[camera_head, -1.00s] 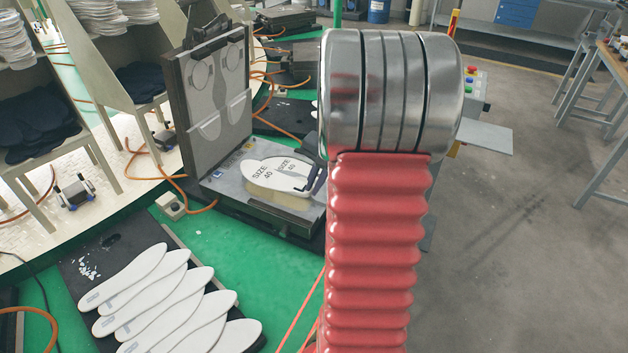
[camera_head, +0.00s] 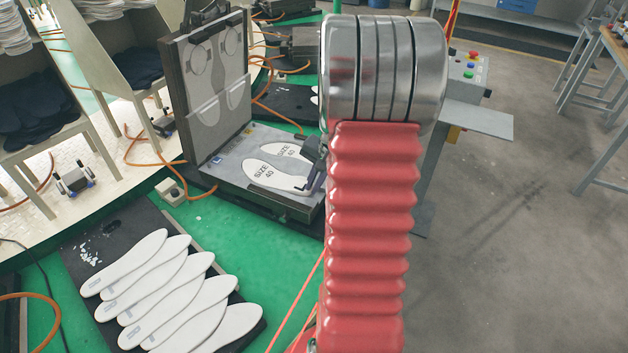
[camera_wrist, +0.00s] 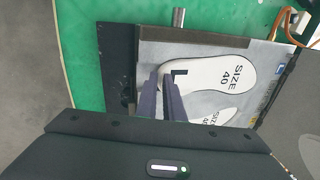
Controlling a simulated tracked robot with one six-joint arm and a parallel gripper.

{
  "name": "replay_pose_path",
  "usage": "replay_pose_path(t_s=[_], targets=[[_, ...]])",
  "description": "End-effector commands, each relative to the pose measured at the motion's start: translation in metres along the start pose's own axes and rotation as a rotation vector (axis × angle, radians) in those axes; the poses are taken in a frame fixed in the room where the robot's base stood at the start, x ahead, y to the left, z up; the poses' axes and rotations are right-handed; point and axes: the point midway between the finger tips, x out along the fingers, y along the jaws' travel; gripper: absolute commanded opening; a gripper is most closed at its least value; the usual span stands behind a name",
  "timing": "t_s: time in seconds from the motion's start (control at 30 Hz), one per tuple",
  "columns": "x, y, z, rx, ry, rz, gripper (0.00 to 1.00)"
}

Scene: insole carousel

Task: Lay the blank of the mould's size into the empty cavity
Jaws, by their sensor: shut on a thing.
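The open mould's grey lower plate (camera_head: 222,171) lies flat, with its lid (camera_head: 208,85) standing upright behind it. A white blank marked SIZE 40 (camera_head: 270,176) lies level at the front cavity; it also shows in the wrist view (camera_wrist: 233,75). Whether it is fully seated I cannot tell. My gripper (camera_head: 311,181) is shut on the blank's right end, and its dark fingers (camera_wrist: 171,82) show in the wrist view. A second insole shape marked SIZE 40 (camera_head: 284,150) lies behind it in the plate, partly hidden by the fingers in the wrist view.
Several overlapping white blanks (camera_head: 175,290) lie on a black tray (camera_head: 112,228) at lower left. Orange hoses (camera_head: 200,194) and a small box (camera_head: 170,189) lie left of the mould. A control panel (camera_head: 467,68) stands behind my arm. Grey floor is open on the right.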

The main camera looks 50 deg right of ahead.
Motion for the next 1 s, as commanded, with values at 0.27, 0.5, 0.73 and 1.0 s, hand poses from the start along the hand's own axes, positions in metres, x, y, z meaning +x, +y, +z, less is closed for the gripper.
replay_pose_path(t_s=[0.27,0.5,0.73,1.0], targets=[[0.0036,0.0012,-0.0003,0.0,0.001,0.0,0.0],[0.0042,0.0017,-0.0002,0.0,0.001,0.001,0.13],[0.0046,0.0028,-0.0001,0.0,0.0,0.002,0.29],[0.0035,0.0017,-0.0002,0.0,0.0,0.001,0.29]])
